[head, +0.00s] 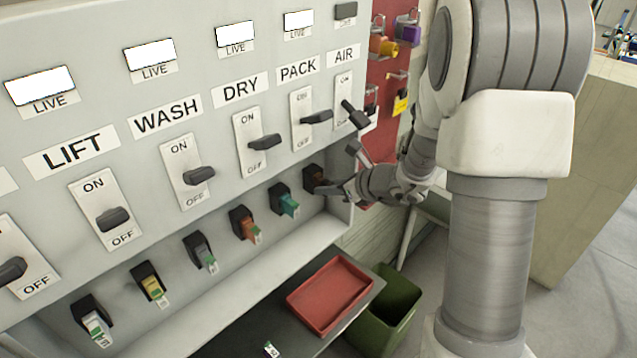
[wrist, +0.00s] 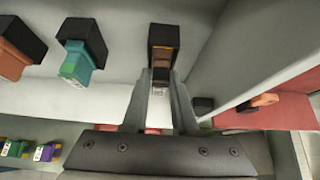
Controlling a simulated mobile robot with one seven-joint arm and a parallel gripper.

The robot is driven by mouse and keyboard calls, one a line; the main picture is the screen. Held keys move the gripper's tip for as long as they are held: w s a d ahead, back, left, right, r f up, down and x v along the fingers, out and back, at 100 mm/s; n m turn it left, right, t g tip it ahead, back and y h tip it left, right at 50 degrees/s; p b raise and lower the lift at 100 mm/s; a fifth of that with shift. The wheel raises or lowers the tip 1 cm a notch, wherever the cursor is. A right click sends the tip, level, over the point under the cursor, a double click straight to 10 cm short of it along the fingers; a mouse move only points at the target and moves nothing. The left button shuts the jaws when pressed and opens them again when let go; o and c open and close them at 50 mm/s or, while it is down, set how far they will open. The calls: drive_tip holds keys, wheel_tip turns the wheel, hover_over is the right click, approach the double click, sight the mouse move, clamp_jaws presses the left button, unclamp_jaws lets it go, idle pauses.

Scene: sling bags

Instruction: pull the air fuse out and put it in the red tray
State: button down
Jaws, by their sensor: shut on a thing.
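The air fuse (head: 318,181) is dark brown and sits in its black holder at the right end of the fuse row, under the AIR switch (head: 356,114). In the wrist view the fuse (wrist: 161,74) lies between my two fingers, its lower end pale, its upper part inside the black holder. My gripper (head: 334,189) is shut on it; in the wrist view the gripper (wrist: 161,90) comes straight up to it. My fingers partly hide the fuse in the head view. The red tray (head: 330,294) looks empty and stands below on a dark shelf.
A teal fuse (head: 289,204) sits left of the air fuse, with several other fuses further left. The panel's side wall (wrist: 245,65) stands close on the right. A green bin (head: 397,308) is right of the tray. The AIR lamp (head: 345,10) is dark; the other visible lamps are white.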

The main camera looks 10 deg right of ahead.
drive_tip(key=shift+s+d+b, duration=0.25)
drive_tip(key=shift+s+d, duration=0.65)
drive_tip(key=shift+s, duration=0.3)
drive_tip(key=shift+s+d+b, duration=0.25)
drive_tip(key=shift+s+d, duration=0.6)
drive_tip(key=shift+s, duration=0.3)
drive_tip(key=s+d, duration=0.2)
drive_tip(key=s, duration=0.1)
drive_tip(key=shift+s+d, duration=0.1)
drive_tip(key=shift+d, duration=0.05)
drive_tip(key=shift+f+b, duration=0.1)
drive_tip(key=shift+b, duration=0.2)
drive_tip(key=s+d+f+n+g+y+b, duration=0.25)
drive_tip(key=s+f+b, duration=0.25)
drive_tip(key=f+b, duration=0.3)
drive_tip(key=s+d+f+n+g+y+b, duration=0.1)
drive_tip(key=s+d+f+n+b, duration=0.15)
drive_tip(key=s+f+b, duration=0.6)
drive_tip(key=b, duration=0.5)
hover_over(341, 300)
drive_tip(key=shift+h, duration=0.25)
wheel_tip(341, 300, down, 4)
drive_tip(key=shift+f+t+b, duration=0.25)
drive_tip(key=shift+f+b, duration=0.4)
drive_tip(key=shift+f, duration=1.3)
